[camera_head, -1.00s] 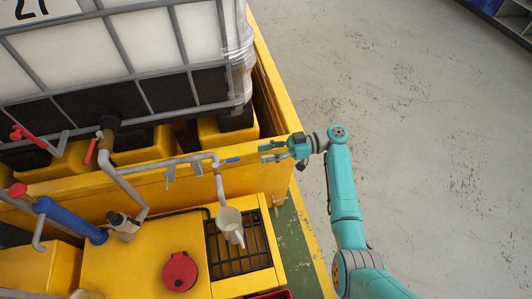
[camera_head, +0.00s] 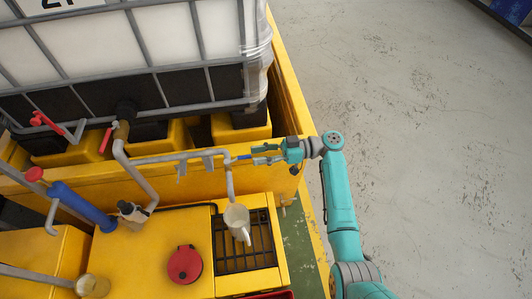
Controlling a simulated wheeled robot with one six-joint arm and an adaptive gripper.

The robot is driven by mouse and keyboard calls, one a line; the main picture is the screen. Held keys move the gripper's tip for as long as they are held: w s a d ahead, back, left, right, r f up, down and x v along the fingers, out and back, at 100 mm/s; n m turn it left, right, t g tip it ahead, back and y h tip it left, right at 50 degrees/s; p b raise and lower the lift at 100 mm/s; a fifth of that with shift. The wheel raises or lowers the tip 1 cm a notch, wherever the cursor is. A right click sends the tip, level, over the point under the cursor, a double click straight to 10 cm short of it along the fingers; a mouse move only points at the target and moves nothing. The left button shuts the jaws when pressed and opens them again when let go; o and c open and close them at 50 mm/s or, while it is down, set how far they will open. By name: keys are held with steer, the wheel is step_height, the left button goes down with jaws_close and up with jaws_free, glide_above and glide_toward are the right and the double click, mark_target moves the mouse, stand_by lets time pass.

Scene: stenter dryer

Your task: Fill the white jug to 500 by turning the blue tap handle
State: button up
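The white jug (camera_head: 236,218) stands on the dark grate under the downturned spout of the grey pipe. Its fill level and marks are too small to read. The blue tap handle (camera_head: 243,157) sticks out to the right from the top of the spout pipe (camera_head: 229,178). My gripper (camera_head: 254,154) reaches in from the right, level with the handle. Its two fingers are apart, one above and one below, with their tips near the handle's outer end. I cannot tell whether they touch it.
A dark grate (camera_head: 262,240) lies in the yellow bench, with a red round cap (camera_head: 185,264) to its left. A blue cylinder (camera_head: 84,205) and red valve handles (camera_head: 107,137) are further left. A caged white tank (camera_head: 110,50) stands behind. The grey floor at right is clear.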

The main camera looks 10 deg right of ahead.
mark_target(247, 156)
steer(key=shift+a, duration=2)
jaws_close()
